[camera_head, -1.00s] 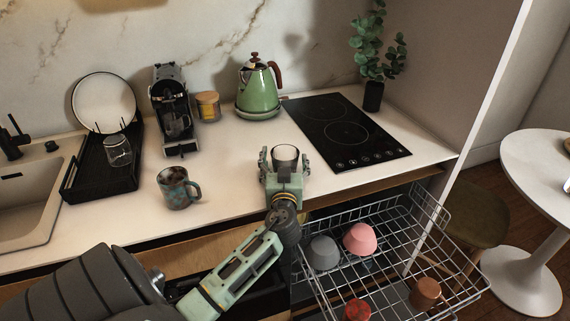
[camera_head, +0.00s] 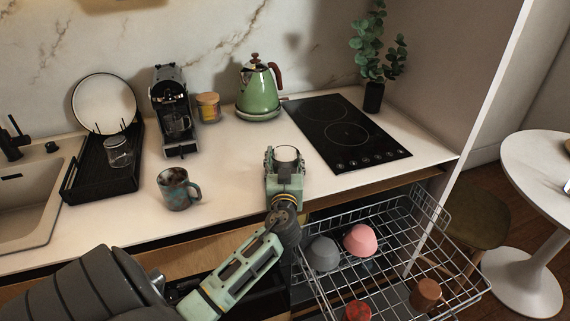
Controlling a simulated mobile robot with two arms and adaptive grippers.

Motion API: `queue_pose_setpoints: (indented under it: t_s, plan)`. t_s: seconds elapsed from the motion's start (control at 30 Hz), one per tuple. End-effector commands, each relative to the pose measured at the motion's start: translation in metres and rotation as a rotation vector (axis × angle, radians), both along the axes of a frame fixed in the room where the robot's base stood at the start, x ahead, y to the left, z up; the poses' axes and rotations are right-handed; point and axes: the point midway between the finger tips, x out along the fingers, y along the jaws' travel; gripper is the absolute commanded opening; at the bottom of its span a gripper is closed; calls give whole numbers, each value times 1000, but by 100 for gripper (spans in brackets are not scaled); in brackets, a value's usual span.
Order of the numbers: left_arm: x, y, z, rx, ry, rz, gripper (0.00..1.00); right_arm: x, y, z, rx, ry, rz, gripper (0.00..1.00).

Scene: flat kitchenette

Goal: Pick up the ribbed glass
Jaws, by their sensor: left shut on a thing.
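A clear glass (camera_head: 286,154), which I take to be the ribbed glass, is upright at the counter's front part, left of the hob. Its ribs are too small to make out. My left gripper (camera_head: 285,160) reaches it from the front and is shut on it, with a finger on each side. The gripper hides the lower part of the glass, so I cannot tell whether it touches the counter. My right gripper is not in view.
A mottled mug (camera_head: 174,190) stands to the left on the counter (camera_head: 230,160). A black dish rack (camera_head: 95,180) holds another glass (camera_head: 118,152) and a plate. A green kettle (camera_head: 258,92) and black hob (camera_head: 345,130) are behind. An open dishwasher basket (camera_head: 390,245) is below right.

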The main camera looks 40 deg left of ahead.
Motion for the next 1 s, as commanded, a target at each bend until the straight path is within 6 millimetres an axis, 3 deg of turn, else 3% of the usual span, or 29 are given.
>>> queue_pose_setpoints:
  t_s: [0.27, 1.0]
  plan:
    - [-8, -8, 4, -2, -3, -2, 23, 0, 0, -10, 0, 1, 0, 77]
    - [-113, -102, 4, -3, -3, 1, 23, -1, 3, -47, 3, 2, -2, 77]
